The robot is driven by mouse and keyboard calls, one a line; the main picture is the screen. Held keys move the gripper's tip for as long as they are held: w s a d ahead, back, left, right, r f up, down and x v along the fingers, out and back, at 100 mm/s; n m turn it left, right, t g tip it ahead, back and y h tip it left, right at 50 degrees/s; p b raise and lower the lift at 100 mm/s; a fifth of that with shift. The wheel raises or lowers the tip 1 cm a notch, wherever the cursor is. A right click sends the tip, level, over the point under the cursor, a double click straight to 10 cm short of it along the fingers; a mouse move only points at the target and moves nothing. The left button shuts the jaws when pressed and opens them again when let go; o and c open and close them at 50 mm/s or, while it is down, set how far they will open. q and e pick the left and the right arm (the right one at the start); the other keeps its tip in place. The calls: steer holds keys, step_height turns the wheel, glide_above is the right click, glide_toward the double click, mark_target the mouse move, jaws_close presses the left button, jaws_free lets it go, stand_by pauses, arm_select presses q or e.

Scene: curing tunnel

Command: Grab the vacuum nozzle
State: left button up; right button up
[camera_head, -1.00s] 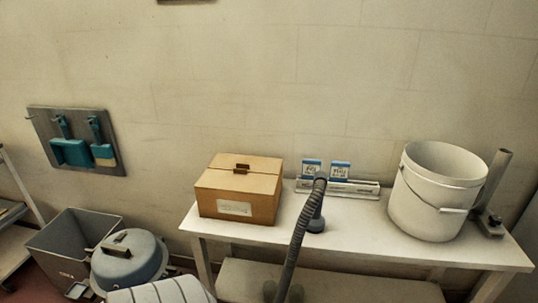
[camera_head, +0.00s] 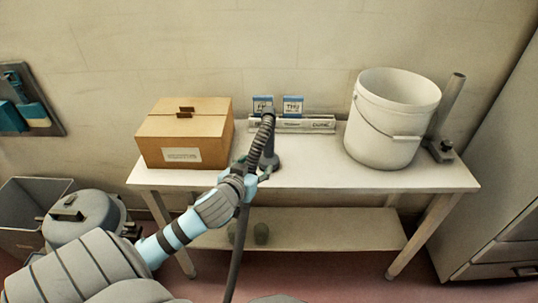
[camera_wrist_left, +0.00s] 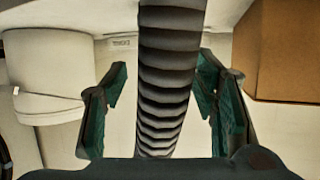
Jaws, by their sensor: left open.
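The vacuum nozzle (camera_head: 270,160) stands on the white table as a dark grey upright piece, with a ribbed hose (camera_head: 262,132) arching over its top and dropping past the table's front edge. My left gripper (camera_head: 252,178) is at that front edge, beside the lower part of the nozzle, and partly overlaps the hose. In the left wrist view the ribbed hose (camera_wrist_left: 168,80) runs between the two teal-padded fingers. They are open, with a visible gap on each side. The hose hides part of the nozzle. My right gripper is not in view.
A cardboard box (camera_head: 185,133) stands left of the nozzle and a white bucket (camera_head: 385,125) right of it, beside a grey post (camera_head: 446,115). Two small blue-edged cards (camera_head: 292,105) stand behind on a rail (camera_head: 305,125). A lower shelf (camera_head: 330,232) lies below the table.

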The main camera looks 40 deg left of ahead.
mark_target(267, 153)
arm_select(q)
steer(key=b+x, duration=0.1)
steer(key=x, duration=0.3)
steer(key=b+x, duration=0.1)
steer(key=x, duration=0.3)
steer(key=b+x, duration=0.1)
steer(key=x, duration=0.3)
steer(key=shift+w+r, duration=0.1)
steer(key=shift+r, duration=0.2)
steer(key=shift+w+a+f, duration=0.1)
steer(key=shift+w+a, duration=0.05)
steer(key=shift+w, duration=0.2)
steer(key=shift+s, duration=0.1)
jaws_close()
